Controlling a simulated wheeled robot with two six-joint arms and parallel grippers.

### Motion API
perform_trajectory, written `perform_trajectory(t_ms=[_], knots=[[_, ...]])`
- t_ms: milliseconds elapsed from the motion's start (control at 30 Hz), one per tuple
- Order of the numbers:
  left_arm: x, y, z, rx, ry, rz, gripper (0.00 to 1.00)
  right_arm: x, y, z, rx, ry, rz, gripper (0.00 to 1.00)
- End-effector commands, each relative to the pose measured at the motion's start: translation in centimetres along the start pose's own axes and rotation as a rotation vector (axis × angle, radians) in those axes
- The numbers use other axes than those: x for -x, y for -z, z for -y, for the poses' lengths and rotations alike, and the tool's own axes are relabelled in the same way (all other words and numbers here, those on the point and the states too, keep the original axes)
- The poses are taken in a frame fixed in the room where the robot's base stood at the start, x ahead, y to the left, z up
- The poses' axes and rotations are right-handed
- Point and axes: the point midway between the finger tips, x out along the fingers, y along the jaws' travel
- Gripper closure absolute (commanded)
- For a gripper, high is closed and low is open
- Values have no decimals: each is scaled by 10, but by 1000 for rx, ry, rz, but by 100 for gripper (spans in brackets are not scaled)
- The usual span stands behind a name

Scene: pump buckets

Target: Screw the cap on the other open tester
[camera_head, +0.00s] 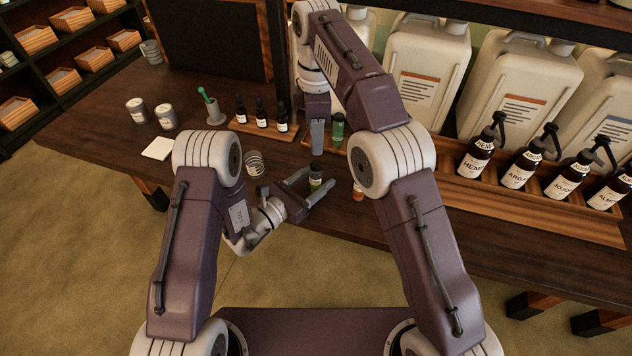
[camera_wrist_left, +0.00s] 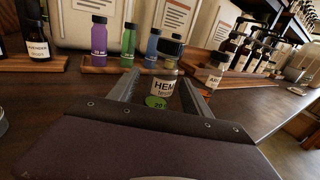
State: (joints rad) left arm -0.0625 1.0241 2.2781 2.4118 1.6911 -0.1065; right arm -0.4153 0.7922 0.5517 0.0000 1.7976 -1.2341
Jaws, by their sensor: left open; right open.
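The Hemp tester (camera_wrist_left: 163,85), a small bottle with a black cap and a green sticker, stands upright between the spread fingers of my open left gripper (camera_wrist_left: 158,92). In the head view this tester (camera_head: 316,176) is between the fingers of the left gripper (camera_head: 312,188); contact with them cannot be told. My right gripper (camera_head: 317,132), seen edge-on, points down behind the Hemp tester, open.
Purple (camera_wrist_left: 99,40), green and blue vials stand in a wooden rack at the back. Pump bottles (camera_head: 478,152) fill a wooden tray (camera_head: 560,218) at right.

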Motion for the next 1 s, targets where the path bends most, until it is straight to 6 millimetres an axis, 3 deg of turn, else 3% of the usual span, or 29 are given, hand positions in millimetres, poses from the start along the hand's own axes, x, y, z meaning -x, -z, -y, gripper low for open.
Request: perform_trajectory(t_ms=[33, 233, 1000], knots=[[0, 0, 0, 0, 0, 0, 43, 0, 0, 0, 0, 0, 0, 55], [0, 0, 0, 0, 0, 0, 99, 0, 0, 0, 0, 0, 0, 55], [0, 0, 0, 0, 0, -1, 100, 0, 0, 0, 0, 0, 0, 55]])
